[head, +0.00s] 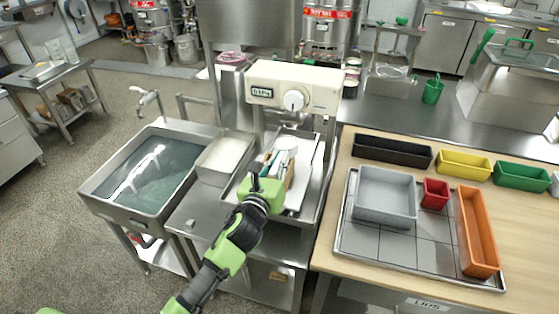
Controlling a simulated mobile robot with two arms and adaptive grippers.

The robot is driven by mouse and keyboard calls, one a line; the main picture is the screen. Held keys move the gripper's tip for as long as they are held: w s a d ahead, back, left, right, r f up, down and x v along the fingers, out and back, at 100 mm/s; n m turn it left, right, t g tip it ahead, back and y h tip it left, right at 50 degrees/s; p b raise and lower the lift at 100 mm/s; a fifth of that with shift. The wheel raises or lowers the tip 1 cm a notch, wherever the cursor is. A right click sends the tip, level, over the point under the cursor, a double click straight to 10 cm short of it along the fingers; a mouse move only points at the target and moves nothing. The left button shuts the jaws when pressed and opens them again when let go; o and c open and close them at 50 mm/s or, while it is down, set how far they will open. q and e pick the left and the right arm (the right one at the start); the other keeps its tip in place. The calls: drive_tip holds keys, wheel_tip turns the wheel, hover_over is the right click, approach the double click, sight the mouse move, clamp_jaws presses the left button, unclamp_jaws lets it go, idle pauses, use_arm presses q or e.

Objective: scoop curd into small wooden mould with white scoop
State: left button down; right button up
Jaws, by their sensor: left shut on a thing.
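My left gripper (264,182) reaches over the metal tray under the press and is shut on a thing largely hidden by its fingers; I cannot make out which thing. A small brown, wood-coloured piece (289,171), likely the wooden mould, shows just beyond the fingers. A white round thing (286,143) is close behind it; I cannot tell if it is the white scoop or part of the press. A steel pan with white contents (226,154), perhaps curd, is left of the gripper. My right gripper is out of view.
The cream press head (293,88) overhangs the tray (312,204). A water-filled sink (120,207) stands at left. On the wooden table (346,166) at right are grey (384,195), red (435,193) and orange (477,230) bins on a tiled tray, with more bins behind.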

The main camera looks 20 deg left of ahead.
use_arm(q)
drive_tip(key=n+b, duration=0.1)
drive_tip(key=n, duration=0.1)
drive_tip(key=n+b, duration=0.1)
drive_tip(key=n, duration=0.1)
drive_tip(key=n+b, duration=0.1)
drive_tip(key=n, duration=0.1)
drive_tip(key=shift+a+f, duration=0.1)
drive_tip(key=shift+f, duration=0.2)
drive_tip(key=shift+a+r+n+p, duration=0.1)
drive_tip(key=shift+r+n+p, duration=0.35)
drive_tip(key=shift+p, duration=0.3)
drive_tip(key=shift+a+r+n+h+p, duration=0.15)
drive_tip(key=shift+n+p, duration=0.25)
drive_tip(key=shift+n, duration=0.55)
drive_tip(key=shift+a+r+n+h+p, duration=0.1)
drive_tip(key=shift+a+n+p, duration=0.2)
drive_tip(key=shift+n, duration=0.65)
drive_tip(key=shift+a+r+n+h+p, duration=0.15)
drive_tip(key=shift+n+p, duration=0.3)
drive_tip(key=shift+n, duration=0.5)
drive_tip(key=shift+f, duration=0.1)
